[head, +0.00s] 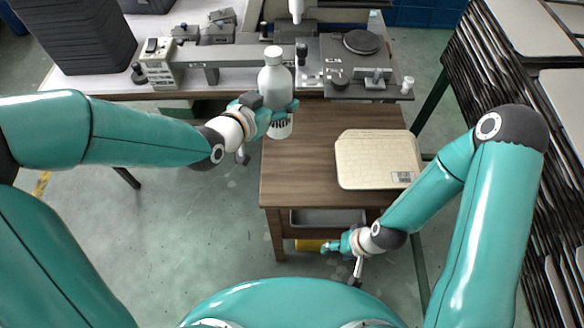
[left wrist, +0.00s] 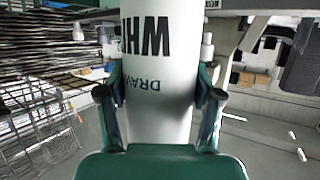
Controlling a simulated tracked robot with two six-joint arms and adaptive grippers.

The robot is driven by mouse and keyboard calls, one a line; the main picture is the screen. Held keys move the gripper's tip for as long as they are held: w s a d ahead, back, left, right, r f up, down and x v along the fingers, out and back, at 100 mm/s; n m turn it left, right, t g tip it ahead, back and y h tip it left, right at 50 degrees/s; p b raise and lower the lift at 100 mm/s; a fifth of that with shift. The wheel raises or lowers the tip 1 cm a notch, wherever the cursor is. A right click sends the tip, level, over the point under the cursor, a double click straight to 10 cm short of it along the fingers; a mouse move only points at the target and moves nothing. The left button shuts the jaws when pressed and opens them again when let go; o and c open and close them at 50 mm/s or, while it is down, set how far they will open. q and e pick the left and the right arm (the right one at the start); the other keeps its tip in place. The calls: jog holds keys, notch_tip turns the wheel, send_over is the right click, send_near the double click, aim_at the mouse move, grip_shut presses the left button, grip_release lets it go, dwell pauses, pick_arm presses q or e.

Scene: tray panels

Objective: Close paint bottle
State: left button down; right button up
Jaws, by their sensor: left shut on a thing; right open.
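The paint bottle (head: 275,80) is white and upright, with a round white top (head: 273,52) and black lettering on its side. It is at the far left part of the wooden table. I cannot tell whether its base touches the table or whether the top is a separate cap. My left gripper (head: 280,108) is shut around the bottle's body. The left wrist view shows the lettered bottle (left wrist: 160,80) between both fingers (left wrist: 160,105). My right gripper (head: 340,246) is open and empty, low in front of the table.
A cream panel (head: 375,160) lies on the right part of the wooden table (head: 300,175); the table's middle is clear. A bench with instruments (head: 200,70) stands behind. A rack of dark trays (head: 510,75) is at the right. A yellow item (head: 308,245) is under the table.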

pick_arm(q)
jog(key=s+d+r+m+g+h, duration=0.2)
jog(key=d+r, duration=0.2)
jog(key=r, duration=0.2)
jog(key=shift+s+d+m+h, duration=0.25)
jog(key=shift+d+m+h, duration=0.05)
jog(key=shift+d+m, duration=0.1)
notch_tip(320, 180, down, 16)
jog(key=b, duration=0.2)
jog(key=shift+f, duration=0.15)
notch_tip(320, 180, down, 4)
jog(key=shift+r, duration=0.1)
